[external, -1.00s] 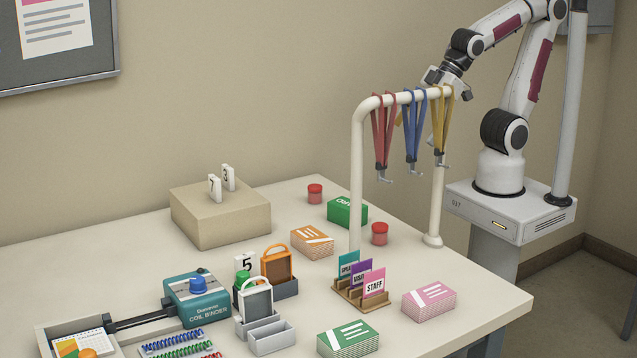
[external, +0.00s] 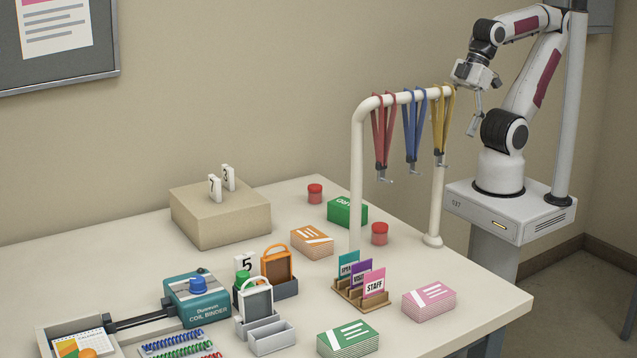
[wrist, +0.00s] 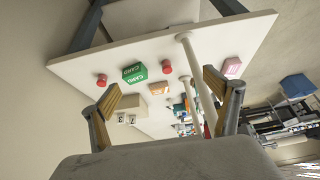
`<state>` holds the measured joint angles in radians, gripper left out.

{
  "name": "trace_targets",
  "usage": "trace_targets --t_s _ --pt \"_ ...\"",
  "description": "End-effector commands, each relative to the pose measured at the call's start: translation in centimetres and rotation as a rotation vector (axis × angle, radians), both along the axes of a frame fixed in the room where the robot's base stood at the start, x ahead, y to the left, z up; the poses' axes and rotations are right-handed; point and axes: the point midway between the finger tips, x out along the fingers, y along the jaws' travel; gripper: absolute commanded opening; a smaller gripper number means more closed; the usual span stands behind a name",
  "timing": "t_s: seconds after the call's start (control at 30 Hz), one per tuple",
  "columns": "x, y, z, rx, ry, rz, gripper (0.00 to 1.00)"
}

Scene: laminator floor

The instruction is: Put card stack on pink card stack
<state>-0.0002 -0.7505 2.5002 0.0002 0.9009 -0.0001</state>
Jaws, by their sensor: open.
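A pink card stack (external: 429,302) with white stripes lies near the table's right front edge; it also shows in the wrist view (wrist: 232,67). An orange card stack (external: 312,242) lies mid-table, left of the lanyard rack, and shows in the wrist view (wrist: 158,88). A green card stack (external: 348,341) lies at the front of the table. My gripper (external: 475,126) is raised behind the rack, in front of my base, away from all three stacks. In the wrist view my gripper (wrist: 162,82) has its fingers spread with nothing held between them.
A white rack (external: 357,175) with red, blue and yellow lanyards stands between my arm and much of the table. A badge holder (external: 362,297) sits left of the pink stack. A green box (external: 347,212) and red pots (external: 379,233) stand behind. A coil binder (external: 197,297) is left.

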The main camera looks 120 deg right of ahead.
Motion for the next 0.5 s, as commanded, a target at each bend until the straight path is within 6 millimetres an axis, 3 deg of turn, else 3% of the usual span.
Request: trace_targets --t_s 0.27,0.5 --pt "0.6 -0.1 -0.1 -0.002 -0.006 -0.002 0.89" --pt "3.7 -0.6 -0.5 -0.013 -0.04 -0.009 0.89"
